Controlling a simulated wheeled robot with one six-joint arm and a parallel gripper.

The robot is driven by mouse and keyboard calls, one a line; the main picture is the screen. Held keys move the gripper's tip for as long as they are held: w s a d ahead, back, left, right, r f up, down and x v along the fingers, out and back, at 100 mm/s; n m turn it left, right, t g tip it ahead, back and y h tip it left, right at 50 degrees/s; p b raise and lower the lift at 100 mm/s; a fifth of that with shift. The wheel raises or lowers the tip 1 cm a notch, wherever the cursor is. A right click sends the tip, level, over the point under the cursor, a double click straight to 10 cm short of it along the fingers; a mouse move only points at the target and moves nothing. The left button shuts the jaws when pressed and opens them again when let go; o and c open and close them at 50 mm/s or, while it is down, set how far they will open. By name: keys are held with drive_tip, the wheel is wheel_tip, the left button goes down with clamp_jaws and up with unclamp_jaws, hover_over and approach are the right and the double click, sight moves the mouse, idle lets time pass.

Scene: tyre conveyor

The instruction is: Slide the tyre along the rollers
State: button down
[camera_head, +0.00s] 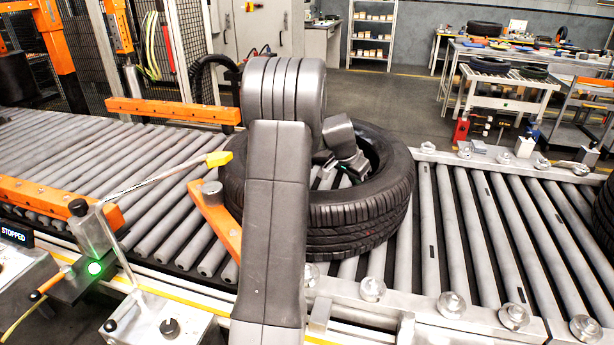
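The black tyre (360,212) lies flat on the rollers (470,230) at the middle of the conveyor. My grey arm stands in front of it and hides part of its left side. My gripper (352,168) reaches down into the tyre's centre hole, near the inner wall. The fingertips are hard to make out, so I cannot tell whether it is open or shut or touching the tyre.
An orange bracket (216,215) stands close to the tyre's left side. Rollers right of the tyre are bare up to another tyre (604,210) at the right edge.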

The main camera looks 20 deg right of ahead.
drive_tip(key=shift+s+d, duration=0.2)
drive_tip(key=shift+d, duration=0.1)
drive_tip(key=shift+s+d, duration=0.1)
drive_tip(key=shift+s+d+f, duration=0.1)
drive_tip(key=shift+s+d, duration=0.35)
drive_tip(key=shift+d, duration=0.25)
drive_tip(key=shift+s+d+r, duration=0.1)
drive_tip(key=shift+s+d, duration=0.3)
drive_tip(key=shift+d, duration=0.25)
drive_tip(key=shift+s+d+f, duration=0.1)
drive_tip(key=shift+s+d, duration=0.35)
drive_tip(key=shift+d, duration=0.25)
drive_tip(key=shift+s+d+f+p, duration=0.1)
drive_tip(key=shift+s+d, duration=0.35)
drive_tip(key=shift+d, duration=0.25)
drive_tip(key=shift+s+d+r+p, duration=0.1)
drive_tip(key=shift+s+d, duration=0.35)
drive_tip(key=shift+d, duration=0.25)
drive_tip(key=shift+s+d+f+p, duration=0.1)
drive_tip(key=shift+s+d, duration=0.35)
drive_tip(key=shift+d, duration=0.25)
